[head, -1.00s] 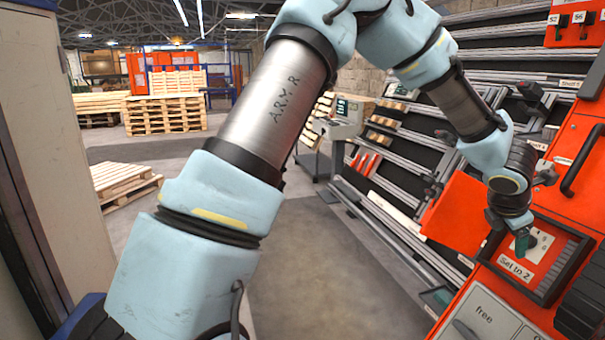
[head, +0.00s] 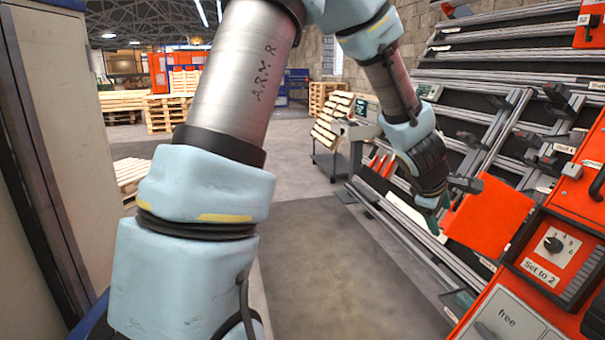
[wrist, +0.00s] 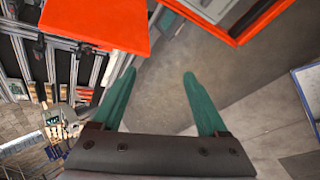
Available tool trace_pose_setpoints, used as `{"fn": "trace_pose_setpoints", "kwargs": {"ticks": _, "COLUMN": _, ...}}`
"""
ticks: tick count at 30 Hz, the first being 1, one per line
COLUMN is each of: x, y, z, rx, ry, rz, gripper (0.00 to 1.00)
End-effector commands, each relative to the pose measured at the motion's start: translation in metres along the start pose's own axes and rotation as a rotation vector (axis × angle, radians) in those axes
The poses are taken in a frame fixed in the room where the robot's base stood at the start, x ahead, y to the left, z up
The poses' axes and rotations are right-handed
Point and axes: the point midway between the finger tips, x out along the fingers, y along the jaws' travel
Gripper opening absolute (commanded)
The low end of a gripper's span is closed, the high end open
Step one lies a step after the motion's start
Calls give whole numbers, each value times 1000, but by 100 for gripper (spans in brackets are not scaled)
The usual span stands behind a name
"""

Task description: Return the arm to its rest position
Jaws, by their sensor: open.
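My arm shows large in the head view, its blue and grey links bending over to the right. My gripper (head: 440,210) hangs at the end of it, left of the orange cabinet and clear of the dial panel. In the wrist view my gripper (wrist: 158,85) has its two green fingers spread apart, with only floor between them. It holds nothing. In the head view the fingers are small and partly hidden by the wrist.
An orange panel (head: 488,215) stands close right of my gripper. A dial (head: 553,244) labelled "Set to 2" sits on the orange cabinet (head: 575,185). Rails and clamps line the right wall. Open floor (head: 350,270) lies below; pallets (head: 167,113) stand far back left.

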Motion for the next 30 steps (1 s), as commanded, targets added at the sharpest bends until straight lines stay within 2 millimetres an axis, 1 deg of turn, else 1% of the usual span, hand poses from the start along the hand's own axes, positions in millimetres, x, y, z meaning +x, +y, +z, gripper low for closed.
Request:
{"fn": "trace_pose_setpoints", "kwargs": {"ticks": 1, "x": -13, "y": -11, "z": -28, "rx": 86, "ry": 19, "rz": -19, "gripper": 76}}
{"fn": "trace_pose_setpoints", "kwargs": {"ticks": 2, "x": -21, "y": -20, "z": -43, "rx": 149, "ry": 27, "rz": -37, "gripper": 76}}
{"fn": "trace_pose_setpoints", "kwargs": {"ticks": 3, "x": -33, "y": -35, "z": -64, "rx": 235, "ry": 35, "rz": -68, "gripper": 76}}
{"fn": "trace_pose_setpoints", "kwargs": {"ticks": 5, "x": -53, "y": -60, "z": -95, "rx": 360, "ry": 43, "rz": -126, "gripper": 76}}
{"fn": "trace_pose_setpoints", "kwargs": {"ticks": 6, "x": -67, "y": -78, "z": -113, "rx": 437, "ry": 45, "rz": -169, "gripper": 76}}
{"fn": "trace_pose_setpoints", "kwargs": {"ticks": 8, "x": -88, "y": -108, "z": -137, "rx": 542, "ry": 39, "rz": -239, "gripper": 76}}
{"fn": "trace_pose_setpoints", "kwargs": {"ticks": 9, "x": -103, "y": -128, "z": -152, "rx": 605, "ry": 32, "rz": -287, "gripper": 76}}
{"fn": "trace_pose_setpoints", "kwargs": {"ticks": 11, "x": -125, "y": -158, "z": -169, "rx": 687, "ry": 14, "rz": -358, "gripper": 76}}
{"fn": "trace_pose_setpoints", "kwargs": {"ticks": 12, "x": -139, "y": -176, "z": -178, "rx": 734, "ry": 0, "rz": -403, "gripper": 76}}
{"fn": "trace_pose_setpoints", "kwargs": {"ticks": 15, "x": -169, "y": -216, "z": -195, "rx": 825, "ry": -39, "rz": -497, "gripper": 76}}
{"fn": "trace_pose_setpoints", "kwargs": {"ticks": 18, "x": -191, "y": -243, "z": -203, "rx": 881, "ry": -74, "rz": -562, "gripper": 76}}
{"fn": "trace_pose_setpoints", "kwargs": {"ticks": 19, "x": -195, "y": -249, "z": -204, "rx": 893, "ry": -82, "rz": -575, "gripper": 76}}
{"fn": "trace_pose_setpoints", "kwargs": {"ticks": 22, "x": -203, "y": -260, "z": -206, "rx": 915, "ry": -99, "rz": -602, "gripper": 76}}
{"fn": "trace_pose_setpoints", "kwargs": {"ticks": 30, "x": -204, "y": -260, "z": -207, "rx": 916, "ry": -100, "rz": -603, "gripper": 76}}
